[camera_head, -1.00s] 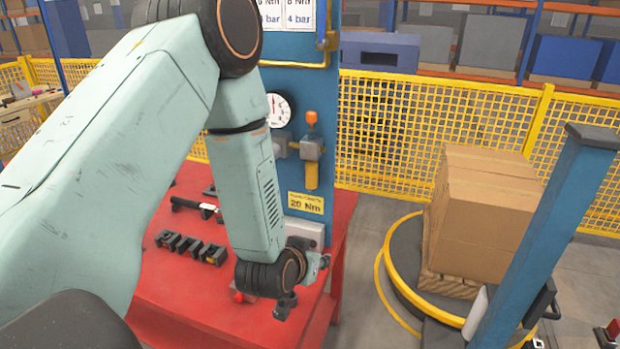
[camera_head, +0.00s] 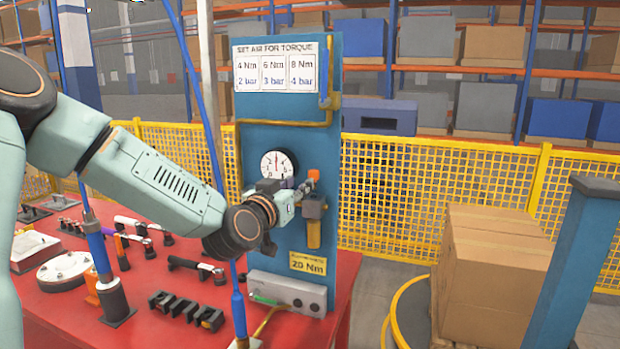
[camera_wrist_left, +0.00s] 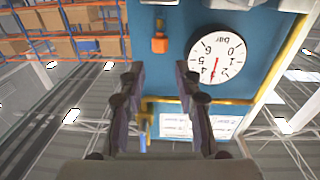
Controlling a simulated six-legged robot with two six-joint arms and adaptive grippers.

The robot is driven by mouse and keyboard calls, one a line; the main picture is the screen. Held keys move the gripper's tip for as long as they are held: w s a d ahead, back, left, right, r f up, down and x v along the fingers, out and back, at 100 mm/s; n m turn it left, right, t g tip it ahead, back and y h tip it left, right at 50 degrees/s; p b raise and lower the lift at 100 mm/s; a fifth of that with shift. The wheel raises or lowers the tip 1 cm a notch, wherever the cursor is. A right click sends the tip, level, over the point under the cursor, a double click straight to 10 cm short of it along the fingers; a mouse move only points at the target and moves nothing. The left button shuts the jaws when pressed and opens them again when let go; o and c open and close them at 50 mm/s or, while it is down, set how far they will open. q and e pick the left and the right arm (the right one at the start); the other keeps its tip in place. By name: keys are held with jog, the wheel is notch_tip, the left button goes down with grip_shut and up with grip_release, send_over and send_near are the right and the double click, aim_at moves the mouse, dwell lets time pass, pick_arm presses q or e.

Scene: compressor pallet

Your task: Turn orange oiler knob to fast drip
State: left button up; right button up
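The orange oiler knob (camera_head: 314,174) sits on top of the oiler, above its yellow bowl (camera_head: 313,234), on the blue panel (camera_head: 255,133). In the upside-down left wrist view the orange knob (camera_wrist_left: 159,44) lies straight ahead, between the lines of the two fingers. My left gripper (camera_head: 306,186) reaches in from the left close beside the knob and covers part of the fittings. In the wrist view the left gripper (camera_wrist_left: 160,70) is open, with nothing between its fingers; I cannot tell whether a finger touches the knob. My right gripper is not in view.
A pressure gauge (camera_head: 278,165) is just left of the knob, and a yellow pipe (camera_head: 326,102) runs above. The red table (camera_head: 190,287) below holds tools and fixtures. A blue post (camera_head: 574,262) and cardboard boxes (camera_head: 495,265) stand to the right.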

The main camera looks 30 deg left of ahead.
aim_at(312, 174)
pick_arm(q)
jog(key=w, duration=0.2)
jog(key=w+a, duration=0.1)
jog(key=w, duration=0.4)
jog(key=shift+w+a, duration=0.15)
grip_shut()
dwell(0.3)
